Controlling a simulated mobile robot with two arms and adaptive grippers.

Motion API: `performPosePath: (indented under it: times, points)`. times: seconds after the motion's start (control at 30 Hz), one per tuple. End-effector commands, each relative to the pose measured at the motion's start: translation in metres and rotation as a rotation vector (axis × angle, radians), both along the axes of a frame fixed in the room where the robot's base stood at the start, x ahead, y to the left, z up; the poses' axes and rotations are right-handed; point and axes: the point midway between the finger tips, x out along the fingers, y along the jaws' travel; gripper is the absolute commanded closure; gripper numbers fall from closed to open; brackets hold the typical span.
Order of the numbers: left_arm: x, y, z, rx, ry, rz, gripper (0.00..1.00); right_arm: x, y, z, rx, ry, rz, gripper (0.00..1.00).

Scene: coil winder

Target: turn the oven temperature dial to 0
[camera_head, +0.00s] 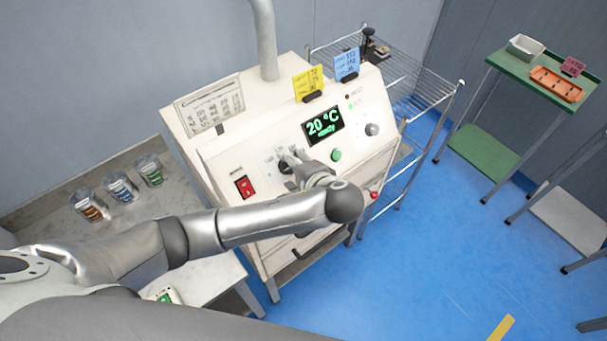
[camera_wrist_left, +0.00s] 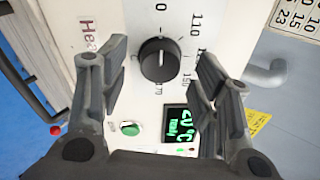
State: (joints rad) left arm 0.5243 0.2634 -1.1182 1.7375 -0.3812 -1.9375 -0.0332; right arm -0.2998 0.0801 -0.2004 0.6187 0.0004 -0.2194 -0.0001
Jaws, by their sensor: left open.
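The oven temperature dial (camera_wrist_left: 157,60) is a round black knob on the oven's pale front panel. In the left wrist view it lies between the open fingers of my left gripper (camera_wrist_left: 161,66), apart from both. A pale mark shows at its upper edge, towards the printed 0; the pointer is too small to read surely. In the head view the dark dial (camera_head: 284,169) is partly hidden by my left gripper (camera_head: 293,158), which is at the panel. The oven display (camera_head: 323,126) reads 20 °C in green. My right gripper is not in view.
A green button (camera_head: 336,155), a grey knob (camera_head: 372,129) and a red switch (camera_head: 244,187) are on the same panel. Several jars (camera_head: 120,187) stand on the left bench. A wire shelf (camera_head: 420,100) and a green table (camera_head: 532,75) stand right; blue floor is clear between.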

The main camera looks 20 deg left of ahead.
Motion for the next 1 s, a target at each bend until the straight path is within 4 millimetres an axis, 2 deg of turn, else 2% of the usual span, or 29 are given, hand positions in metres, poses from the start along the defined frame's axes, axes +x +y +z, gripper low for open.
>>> performPosePath:
  times: [0.1,0.6,1.0]
  points:
    - [-0.014,-0.015,0.01,-0.009,0.002,-0.003,0.43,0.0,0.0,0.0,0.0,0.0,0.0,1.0]
    - [-0.054,-0.052,0.051,-0.005,0.004,-0.002,0.43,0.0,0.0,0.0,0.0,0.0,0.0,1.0]
    - [-0.062,-0.058,0.059,0.0,0.002,0.003,0.43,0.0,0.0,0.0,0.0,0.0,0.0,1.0]
